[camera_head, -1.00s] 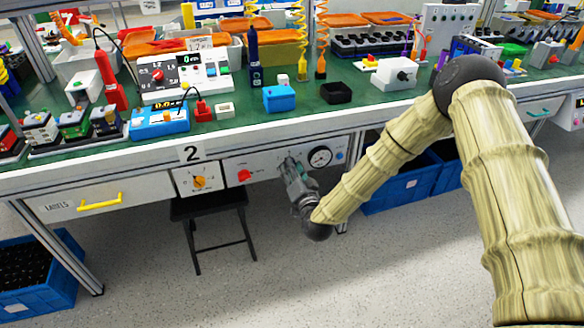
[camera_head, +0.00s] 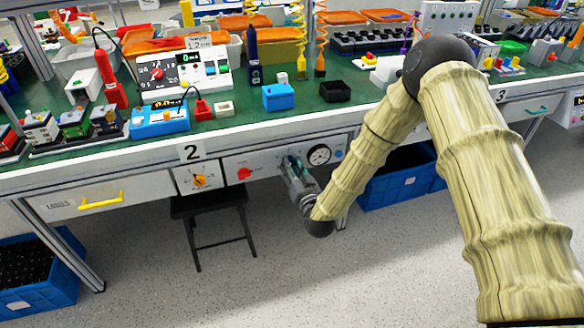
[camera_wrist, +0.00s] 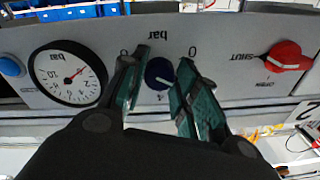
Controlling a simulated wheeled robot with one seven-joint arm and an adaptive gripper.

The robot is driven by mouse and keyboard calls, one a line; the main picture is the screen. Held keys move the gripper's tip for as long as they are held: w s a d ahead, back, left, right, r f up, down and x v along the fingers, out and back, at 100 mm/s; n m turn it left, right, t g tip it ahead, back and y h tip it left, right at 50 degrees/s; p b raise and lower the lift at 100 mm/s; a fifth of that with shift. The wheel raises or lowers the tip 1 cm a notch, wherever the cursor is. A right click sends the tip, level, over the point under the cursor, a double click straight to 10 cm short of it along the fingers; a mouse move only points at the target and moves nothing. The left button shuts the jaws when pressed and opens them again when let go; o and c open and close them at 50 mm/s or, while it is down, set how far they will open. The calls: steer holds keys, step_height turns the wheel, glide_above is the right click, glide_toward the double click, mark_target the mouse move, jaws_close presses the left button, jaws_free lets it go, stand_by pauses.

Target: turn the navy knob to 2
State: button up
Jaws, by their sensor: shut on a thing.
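The navy knob (camera_wrist: 159,74) is on the grey panel, between my gripper's fingers in the wrist view. My gripper (camera_wrist: 158,88) is shut on it, with one green-padded finger on each side. The wrist picture is upside down. A "0" (camera_wrist: 193,51) and a "4" (camera_wrist: 161,98) are printed by the knob. I cannot clearly read where the knob's pointer stands. In the head view my gripper (camera_head: 291,166) is at the panel under the bench and hides the knob.
A round bar gauge (camera_wrist: 69,74) and a blue button (camera_wrist: 11,66) are on one side of the knob. A red shut/open knob (camera_wrist: 287,57) is on the other. In the head view, a black stool (camera_head: 210,205) stands below and blue crates (camera_head: 398,185) stand right of my wrist.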

steer(key=o, duration=1)
steer(key=shift+d, duration=0.1)
steer(key=v, duration=1.2)
steer(key=shift+f, duration=0.1)
